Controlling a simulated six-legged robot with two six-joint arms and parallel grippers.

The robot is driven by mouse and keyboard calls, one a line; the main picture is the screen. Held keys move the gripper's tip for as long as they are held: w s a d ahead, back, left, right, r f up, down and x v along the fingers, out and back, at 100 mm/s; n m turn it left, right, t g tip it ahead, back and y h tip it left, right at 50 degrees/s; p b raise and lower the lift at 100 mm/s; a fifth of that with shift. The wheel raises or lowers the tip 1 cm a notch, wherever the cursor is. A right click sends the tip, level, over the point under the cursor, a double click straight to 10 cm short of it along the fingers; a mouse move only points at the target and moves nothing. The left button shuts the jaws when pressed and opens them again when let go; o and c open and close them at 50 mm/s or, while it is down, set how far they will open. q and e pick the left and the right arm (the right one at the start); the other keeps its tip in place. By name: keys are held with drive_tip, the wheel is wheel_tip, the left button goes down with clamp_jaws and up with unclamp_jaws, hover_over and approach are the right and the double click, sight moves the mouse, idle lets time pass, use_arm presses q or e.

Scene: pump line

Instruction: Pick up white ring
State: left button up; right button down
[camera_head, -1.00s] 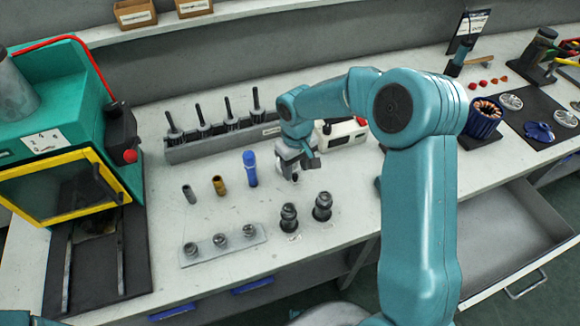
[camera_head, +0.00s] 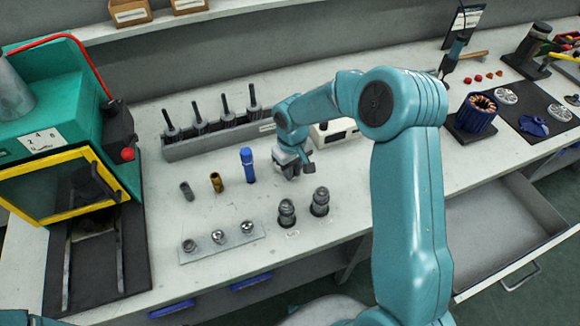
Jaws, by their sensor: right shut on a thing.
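My right arm reaches in from the right over the bench. Its gripper (camera_head: 291,174) is low over the bench top, right of a blue upright cylinder (camera_head: 247,166) and behind two dark ribbed fittings. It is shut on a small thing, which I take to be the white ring. The fingers and wrist hide nearly all of it, so its shape cannot be made out. Whether it touches the bench cannot be told. My left gripper is out of view.
A grey rack (camera_head: 215,139) with several black rods stands behind the gripper. A white box (camera_head: 335,133) is partly hidden by the arm. Ribbed fittings (camera_head: 287,213) stand in front. A plate (camera_head: 222,243) holds three metal parts. An open drawer (camera_head: 505,232) juts out right.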

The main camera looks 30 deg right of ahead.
wheel_tip(320, 180, up, 20)
idle(0.3)
drive_tip(key=shift+w+f, duration=0.1)
idle(0.6)
